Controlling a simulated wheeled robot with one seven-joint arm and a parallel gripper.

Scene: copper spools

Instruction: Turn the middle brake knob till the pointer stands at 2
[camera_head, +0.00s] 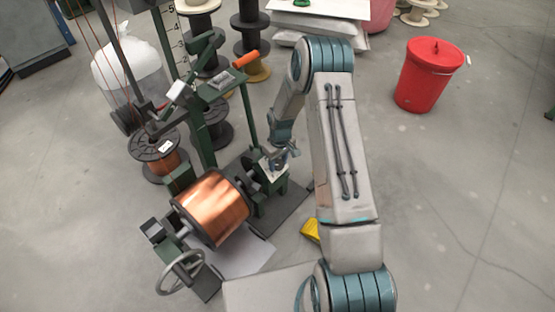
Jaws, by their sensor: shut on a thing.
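A green winding machine (202,115) stands left of my arm, with a large copper spool (217,203) mounted low on it. My gripper (277,163) is at the right end of that spool, by a small pale plate (266,168) on a green housing. It is shut on a small part there, most likely a brake knob. The knob is mostly hidden by the gripper, and the pointer and its numbers are too small to read. I cannot tell the other brake knobs apart.
A handwheel (180,273) is at the lower left. A smaller copper spool (157,152) and several dark spools stand behind. A red bin (426,75) is at the upper right. A yellow object (311,230) lies beside my arm. The floor at right is clear.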

